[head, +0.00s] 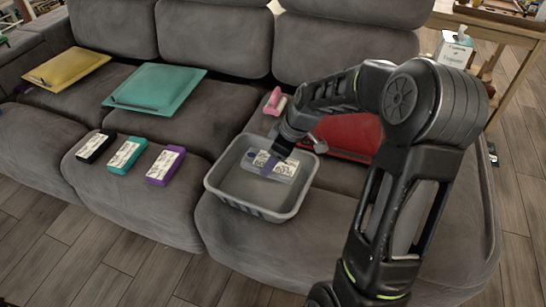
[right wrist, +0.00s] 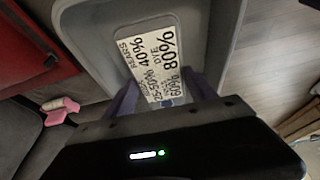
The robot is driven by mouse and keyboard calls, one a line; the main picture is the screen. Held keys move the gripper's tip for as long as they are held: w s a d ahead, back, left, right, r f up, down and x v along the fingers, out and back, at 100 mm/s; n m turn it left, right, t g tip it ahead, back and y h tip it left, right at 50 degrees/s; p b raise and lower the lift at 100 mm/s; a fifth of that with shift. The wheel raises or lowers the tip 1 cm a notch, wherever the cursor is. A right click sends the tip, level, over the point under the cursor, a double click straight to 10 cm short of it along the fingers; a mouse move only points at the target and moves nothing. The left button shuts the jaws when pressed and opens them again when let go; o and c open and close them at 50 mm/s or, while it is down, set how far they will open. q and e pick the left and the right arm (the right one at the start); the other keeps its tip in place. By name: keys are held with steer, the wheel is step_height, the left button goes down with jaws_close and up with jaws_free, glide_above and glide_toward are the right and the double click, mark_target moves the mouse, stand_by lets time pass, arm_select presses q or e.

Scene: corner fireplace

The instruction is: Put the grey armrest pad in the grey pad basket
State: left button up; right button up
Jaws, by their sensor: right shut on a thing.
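The grey armrest pad (head: 284,169), with a white printed label on top, is between the fingers of my right gripper (head: 270,163). The right wrist view shows the pad (right wrist: 150,55) with one finger on each side of it. The grey pad basket (head: 258,208) is an open tub on the right sofa seat. The pad is over the basket's interior, within its rim outline; I cannot tell whether it touches the bottom. The basket wall also shows in the right wrist view (right wrist: 78,40). My left gripper is not in view.
Black (head: 95,146), teal (head: 126,155) and purple (head: 165,166) labelled pads lie on the middle seat. A pink object (head: 275,102) sits behind the basket. A wooden table (head: 500,22) stands at right.

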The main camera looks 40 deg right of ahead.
steer(key=o, duration=1.5)
steer(key=shift+c, duration=0.2)
steer(key=p+v, duration=0.1)
steer(key=v, duration=0.7)
